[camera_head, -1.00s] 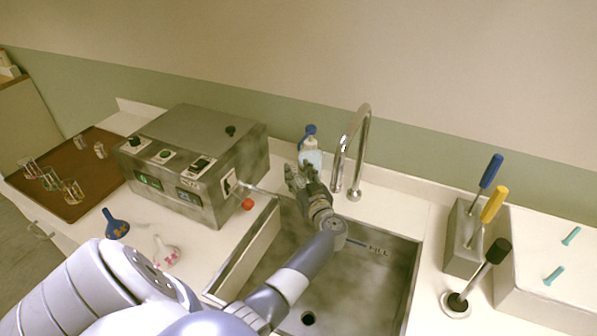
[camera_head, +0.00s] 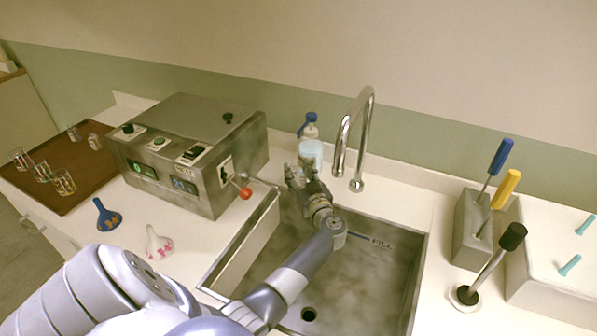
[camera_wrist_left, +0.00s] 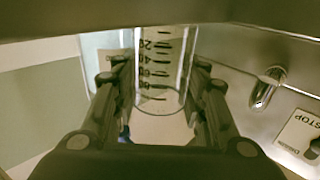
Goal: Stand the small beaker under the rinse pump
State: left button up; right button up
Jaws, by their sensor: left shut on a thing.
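My left gripper (camera_head: 300,176) is over the back left corner of the sink, just right of the grey machine's side spout. It is shut on the small beaker (camera_wrist_left: 162,72), a clear cylinder with black graduation marks that shows between the fingers in the left wrist view. In the head view the beaker is hard to make out against the fingers. A clear bottle with a blue pump top (camera_head: 309,126) stands close behind my gripper on the back ledge, its lower part partly hidden. My right gripper is not in view.
The grey machine (camera_head: 190,140) has a red-knobbed lever (camera_head: 246,193). In the wrist view a metal nozzle (camera_wrist_left: 265,88) is right of the beaker. A tall faucet (camera_head: 356,140) rises right of my gripper. The sink (camera_head: 345,275) lies below.

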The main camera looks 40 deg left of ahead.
pick_arm(q)
jog(key=o, duration=0.8)
jog(key=shift+f, duration=0.1)
jog(key=shift+r, duration=0.3)
jog(key=shift+s+d+r, duration=0.1)
jog(key=shift+d+r, duration=0.05)
jog(key=shift+d, duration=0.1)
jog(key=shift+b+v, duration=0.55)
jog(key=shift+v, duration=5.25)
